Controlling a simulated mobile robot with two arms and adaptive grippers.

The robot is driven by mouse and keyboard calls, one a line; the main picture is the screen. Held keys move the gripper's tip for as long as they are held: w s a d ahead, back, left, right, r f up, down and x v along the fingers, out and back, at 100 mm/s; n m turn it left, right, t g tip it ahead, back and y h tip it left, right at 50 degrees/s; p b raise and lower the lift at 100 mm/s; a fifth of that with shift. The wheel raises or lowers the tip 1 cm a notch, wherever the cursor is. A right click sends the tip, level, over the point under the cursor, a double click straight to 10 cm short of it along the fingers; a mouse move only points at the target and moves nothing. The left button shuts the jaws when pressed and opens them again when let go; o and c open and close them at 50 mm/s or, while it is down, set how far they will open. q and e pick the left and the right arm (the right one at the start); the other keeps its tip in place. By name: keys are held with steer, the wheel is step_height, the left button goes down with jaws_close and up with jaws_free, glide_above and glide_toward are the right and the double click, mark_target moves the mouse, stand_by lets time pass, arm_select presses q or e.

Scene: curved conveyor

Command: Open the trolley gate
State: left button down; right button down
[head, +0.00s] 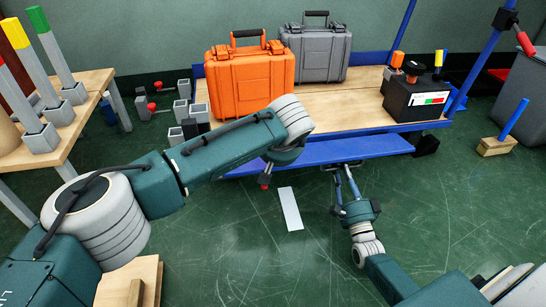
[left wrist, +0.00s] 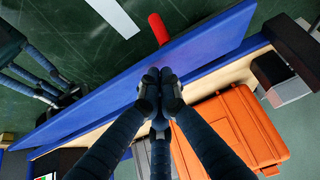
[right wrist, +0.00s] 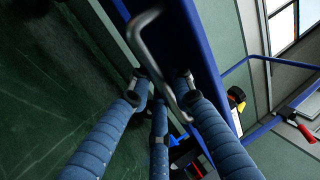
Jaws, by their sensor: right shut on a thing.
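The trolley has a wooden deck (head: 345,110) and a long blue gate panel (head: 370,147) along its near side. A bent metal handle (right wrist: 148,45) is on the blue panel in the right wrist view. My right gripper (right wrist: 160,82) is shut on this handle; in the head view the gripper (head: 343,172) reaches up to the panel's near edge. My left gripper (left wrist: 160,76) is shut and appears empty, with its fingertips together over the blue panel. A red latch-like piece (left wrist: 158,28) sticks out past the panel's edge. My left arm hides part of the panel in the head view.
An orange case (head: 250,83), a grey case (head: 316,50) and a black box (head: 412,98) stand on the trolley. A wooden table (head: 75,125) is at left. A white strip (head: 290,209) lies on the green floor, which is otherwise open in front.

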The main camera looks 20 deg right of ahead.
arm_select(q)
steer(key=shift+s+a+f+t, duration=0.1)
steer(key=shift+s+f+t, duration=0.05)
steer(key=shift+f, duration=0.25)
steer(key=shift+s+f+t, duration=0.1)
steer(key=shift+f+t, duration=0.05)
steer(key=shift+f, duration=0.25)
arm_select(e)
steer(key=shift+s+a+f, duration=0.1)
steer(key=shift+s+f, duration=0.05)
steer(key=shift+f, duration=0.05)
steer(key=c, duration=1.6)
jaws_free()
steer(key=shift+r, duration=0.1)
